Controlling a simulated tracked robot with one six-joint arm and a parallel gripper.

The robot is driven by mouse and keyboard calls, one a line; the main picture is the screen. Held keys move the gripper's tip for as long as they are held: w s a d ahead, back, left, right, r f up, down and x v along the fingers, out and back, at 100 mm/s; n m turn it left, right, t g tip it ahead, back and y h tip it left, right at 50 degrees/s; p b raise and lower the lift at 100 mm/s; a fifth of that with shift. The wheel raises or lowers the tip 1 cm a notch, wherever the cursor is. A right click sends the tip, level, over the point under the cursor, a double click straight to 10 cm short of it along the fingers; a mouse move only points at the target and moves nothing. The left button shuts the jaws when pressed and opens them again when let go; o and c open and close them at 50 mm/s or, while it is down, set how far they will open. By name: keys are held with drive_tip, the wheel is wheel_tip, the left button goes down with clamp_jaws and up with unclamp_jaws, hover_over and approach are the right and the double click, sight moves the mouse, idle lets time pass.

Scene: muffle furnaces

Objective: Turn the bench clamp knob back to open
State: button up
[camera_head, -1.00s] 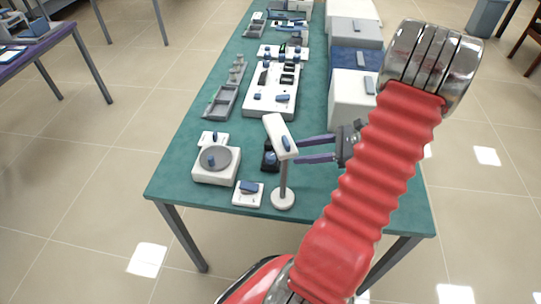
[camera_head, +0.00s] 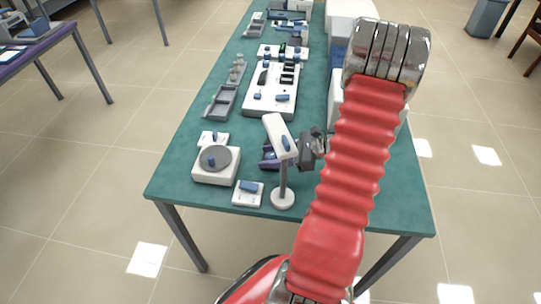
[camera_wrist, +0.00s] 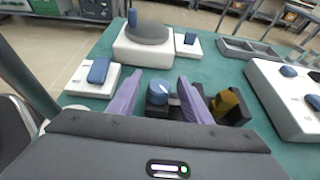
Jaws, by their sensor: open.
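The bench clamp has a blue knob (camera_wrist: 158,92) with a white mark on its top. Its dark body (camera_wrist: 238,115) and an amber-brown block (camera_wrist: 228,101) show to the right in the wrist view. My gripper (camera_wrist: 160,84) is open, with one purple finger on each side of the knob. Small gaps seem to show between fingers and knob; contact cannot be told.
A white device with a grey round plate (camera_head: 216,175) and a small white box with a blue switch (camera_head: 248,194) stand to the left, near the green table's front edge. The white stand is close to my fingers. A long white panel (camera_head: 270,103) lies behind.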

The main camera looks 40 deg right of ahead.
drive_tip(key=shift+c, duration=0.2)
drive_tip(key=c, duration=1)
drive_tip(key=shift+n+g+y, duration=0.3)
drive_tip(key=shift+n+y, duration=0.1)
drive_tip(key=n+g+y, duration=0.2)
drive_tip(key=n+g, duration=0.1)
drive_tip(key=shift+w+y, duration=0.1)
drive_tip(key=shift+y, duration=0.2)
drive_tip(key=shift+n+g+y, duration=0.9)
drive_tip(key=shift+n+g, duration=1)
drive_tip(key=shift+n, duration=0.1)
drive_tip(key=o, duration=1)
